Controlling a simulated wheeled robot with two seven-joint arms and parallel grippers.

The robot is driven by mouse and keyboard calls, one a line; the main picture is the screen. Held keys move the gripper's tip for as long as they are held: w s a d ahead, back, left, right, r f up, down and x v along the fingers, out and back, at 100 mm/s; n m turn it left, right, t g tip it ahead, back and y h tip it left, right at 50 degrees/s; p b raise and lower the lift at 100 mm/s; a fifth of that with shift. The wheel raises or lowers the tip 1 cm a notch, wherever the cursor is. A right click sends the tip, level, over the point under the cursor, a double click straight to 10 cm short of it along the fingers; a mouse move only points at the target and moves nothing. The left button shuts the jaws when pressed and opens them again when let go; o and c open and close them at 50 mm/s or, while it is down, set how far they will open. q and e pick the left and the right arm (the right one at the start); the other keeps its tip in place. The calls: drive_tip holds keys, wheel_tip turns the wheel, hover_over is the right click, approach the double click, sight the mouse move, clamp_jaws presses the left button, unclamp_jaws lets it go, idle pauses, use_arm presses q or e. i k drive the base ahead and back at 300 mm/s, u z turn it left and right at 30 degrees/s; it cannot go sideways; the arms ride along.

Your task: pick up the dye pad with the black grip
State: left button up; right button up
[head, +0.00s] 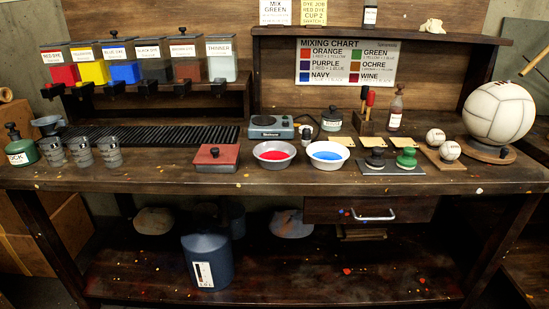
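A dye pad with a black grip (376,158) stands upright on a dark flat plate (391,171) at the right of the bench. A similar pad with a green grip (406,158) stands just to its right on the same plate. Neither of my grippers shows in the head view, so nothing is seen touching the pads.
White bowls of red dye (273,155) and blue dye (327,155) stand left of the pads. Baseballs (450,150) on a wooden board (450,162) are to the right. Yellow cards (372,142) lie behind. A red box (214,158) sits farther left. Bare bench lies in front.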

sight(375, 161)
drive_tip(key=z, duration=2.2)
drive_tip(key=i, duration=2.1)
drive_tip(key=u, duration=2.05)
